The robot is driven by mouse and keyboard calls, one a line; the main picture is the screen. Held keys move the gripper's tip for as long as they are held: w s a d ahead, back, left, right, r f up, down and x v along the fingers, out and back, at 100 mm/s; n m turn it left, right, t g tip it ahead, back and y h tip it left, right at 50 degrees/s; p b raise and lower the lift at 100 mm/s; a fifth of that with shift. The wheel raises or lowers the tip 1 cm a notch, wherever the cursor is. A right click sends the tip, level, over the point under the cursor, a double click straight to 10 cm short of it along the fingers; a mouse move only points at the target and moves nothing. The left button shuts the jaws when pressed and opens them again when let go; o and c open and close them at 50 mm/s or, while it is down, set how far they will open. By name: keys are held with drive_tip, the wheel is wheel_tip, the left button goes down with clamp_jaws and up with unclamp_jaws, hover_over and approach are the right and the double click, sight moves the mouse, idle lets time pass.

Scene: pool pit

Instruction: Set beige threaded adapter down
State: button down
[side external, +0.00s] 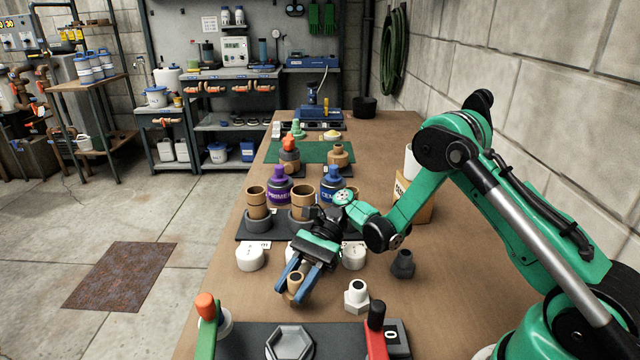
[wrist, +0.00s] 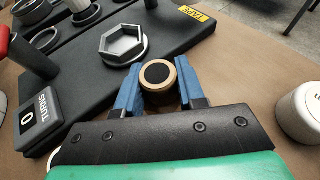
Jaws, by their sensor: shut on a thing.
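The beige threaded adapter (side external: 296,284) is held between the blue fingers of my gripper (side external: 298,283), low over the brown bench top. In the wrist view the adapter (wrist: 158,82) shows its round beige rim and dark bore, with a blue finger of my gripper (wrist: 158,86) on each side. I cannot tell whether its underside touches the bench. The black fixture base (side external: 250,335) with a grey hexagonal socket (side external: 290,342) is just in front of it.
White round caps (side external: 250,258) (side external: 353,256), a white fitting (side external: 356,296) and a dark grey fitting (side external: 403,264) stand nearby. Red-handled (side external: 376,330) and green-handled (side external: 208,325) posts rise at the front. Bare bench (side external: 440,290) shows at the right.

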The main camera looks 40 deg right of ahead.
sight(295, 278)
drive_tip(key=shift+f, duration=0.45)
drive_tip(key=shift+f, duration=0.5)
drive_tip(key=shift+c, duration=2.2)
unclamp_jaws()
wheel_tip(295, 278, up, 20)
drive_tip(key=s+d+f+n+t+h, duration=0.6)
drive_tip(key=n+t+h, duration=0.3)
drive_tip(key=n+h, duration=0.4)
drive_tip(key=shift+s+d+f+n, duration=0.15)
drive_tip(key=shift+d+f+n, duration=0.25)
drive_tip(key=shift+n, duration=0.5)
